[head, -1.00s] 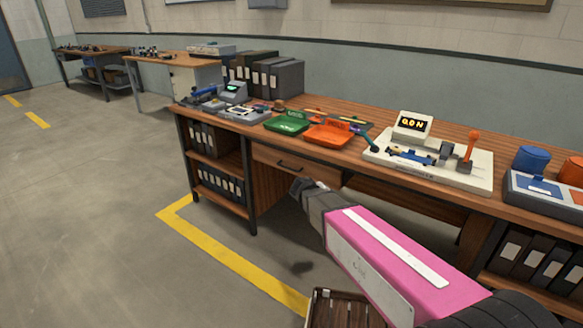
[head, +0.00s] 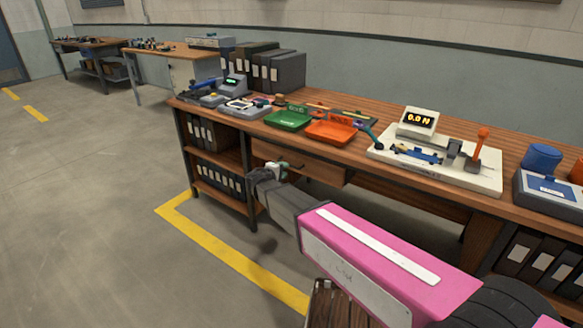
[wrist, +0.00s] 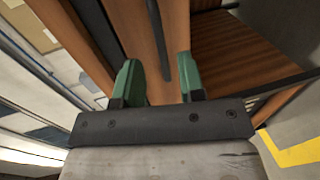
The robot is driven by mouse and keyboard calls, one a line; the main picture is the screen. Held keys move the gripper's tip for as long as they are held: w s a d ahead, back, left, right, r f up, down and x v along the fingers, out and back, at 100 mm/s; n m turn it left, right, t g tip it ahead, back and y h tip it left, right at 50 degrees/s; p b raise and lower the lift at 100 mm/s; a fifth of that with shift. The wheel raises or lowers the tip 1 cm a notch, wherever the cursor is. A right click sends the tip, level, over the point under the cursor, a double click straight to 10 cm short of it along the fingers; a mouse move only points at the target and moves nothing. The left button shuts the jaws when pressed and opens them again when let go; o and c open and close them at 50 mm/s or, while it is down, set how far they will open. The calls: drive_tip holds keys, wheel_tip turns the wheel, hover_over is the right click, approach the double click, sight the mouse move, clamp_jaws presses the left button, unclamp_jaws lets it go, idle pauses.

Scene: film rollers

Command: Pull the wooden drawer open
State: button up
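The wooden drawer (head: 325,172) sits under the bench top, and its front looks flush with the bench. Its dark bar handle (head: 293,165) is partly behind my gripper in the head view. My gripper (head: 276,168) is at the left part of the drawer front, close to the handle. In the wrist view, the two green fingers of my gripper (wrist: 158,82) are apart. The dark handle (wrist: 159,42) runs between and beyond them, with gaps on both sides. I cannot tell whether the fingertips reach past the bar.
The bench top holds a green tray (head: 288,119), an orange tray (head: 331,131) and a white test device (head: 435,168). Shelves with binders (head: 218,180) stand left of the drawer. A slatted wooden crate (head: 335,305) is on the floor below my arm. The floor ahead is clear.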

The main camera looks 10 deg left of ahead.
drive_tip(key=shift+x, duration=3.15)
clamp_jaws()
